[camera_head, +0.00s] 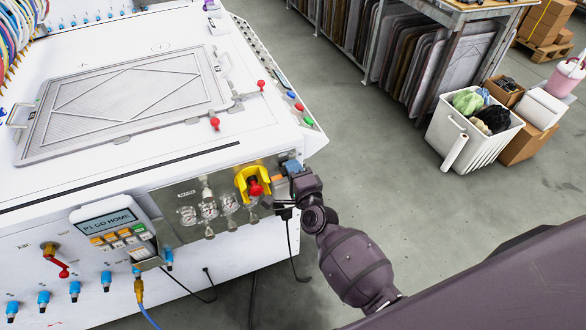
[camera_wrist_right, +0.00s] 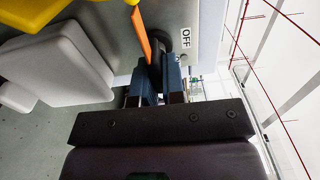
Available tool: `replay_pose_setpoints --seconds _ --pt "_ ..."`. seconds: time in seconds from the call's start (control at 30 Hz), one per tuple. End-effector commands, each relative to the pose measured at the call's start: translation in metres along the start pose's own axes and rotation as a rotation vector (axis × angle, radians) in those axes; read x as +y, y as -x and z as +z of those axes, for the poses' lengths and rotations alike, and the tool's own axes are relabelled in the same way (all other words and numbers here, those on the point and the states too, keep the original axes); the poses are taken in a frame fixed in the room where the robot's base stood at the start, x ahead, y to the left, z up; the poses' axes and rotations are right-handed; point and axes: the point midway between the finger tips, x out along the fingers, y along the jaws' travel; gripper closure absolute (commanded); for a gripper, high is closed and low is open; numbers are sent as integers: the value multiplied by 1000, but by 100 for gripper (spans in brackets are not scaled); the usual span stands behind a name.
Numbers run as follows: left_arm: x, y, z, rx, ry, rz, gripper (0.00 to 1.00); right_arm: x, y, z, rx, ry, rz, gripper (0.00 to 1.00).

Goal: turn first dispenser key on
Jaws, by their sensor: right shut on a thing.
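My right gripper (camera_head: 288,179) is at the right end of the white machine's front panel, just right of a yellow guard with a red knob. It is shut on an orange key (camera_head: 278,178). A white "OFF" label (camera_wrist_right: 186,38) is on the panel beside the key. The fingers partly hide the key's lower end. My left gripper is out of view.
The yellow guard (camera_head: 241,184) is close left of the right gripper. Black cables hang below. The floor to the right is open, with a white bin (camera_head: 462,139) beyond.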

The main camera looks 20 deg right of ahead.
Motion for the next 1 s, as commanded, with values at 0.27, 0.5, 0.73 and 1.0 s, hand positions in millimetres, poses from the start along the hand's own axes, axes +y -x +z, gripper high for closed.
replay_pose_setpoints --seconds 0.27,0.5,0.73,1.0 --pt "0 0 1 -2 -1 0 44 0 0 0 0 -3 1 87" --pt "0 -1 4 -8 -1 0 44 0 0 0 0 -1 1 65" --pt "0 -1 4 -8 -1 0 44 0 2 0 0 -1 1 65" --pt "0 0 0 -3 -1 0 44 1 34 -1 1 0 3 65"
